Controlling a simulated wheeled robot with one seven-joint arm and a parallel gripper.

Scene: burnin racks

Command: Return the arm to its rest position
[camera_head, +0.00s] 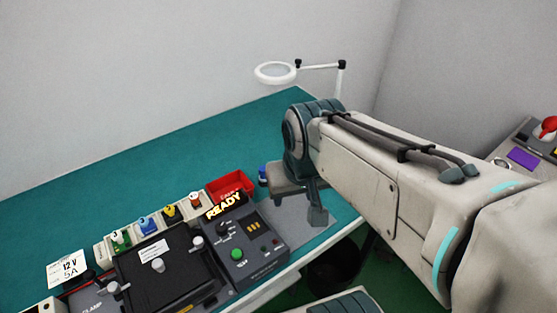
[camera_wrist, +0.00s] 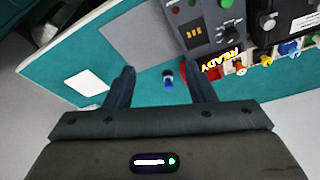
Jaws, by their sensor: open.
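My arm reaches in from the right over the teal bench (camera_head: 150,150) in the head view, bent down at the wrist. My gripper (camera_head: 317,212) points down beside the bench's front edge, with one finger clear to see. In the wrist view, my gripper (camera_wrist: 161,76) has its two fingers wide apart with nothing held between them. A small blue-capped object (camera_wrist: 168,79) appears between the fingers in that view, standing on the bench below; it also shows left of my gripper in the head view (camera_head: 263,176).
A test unit with a lit READY sign (camera_head: 223,206) stands at the bench front. A ring lamp (camera_head: 275,72) stands at the back. A panel with a red button (camera_head: 544,127) is at right. The bench's back left is clear.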

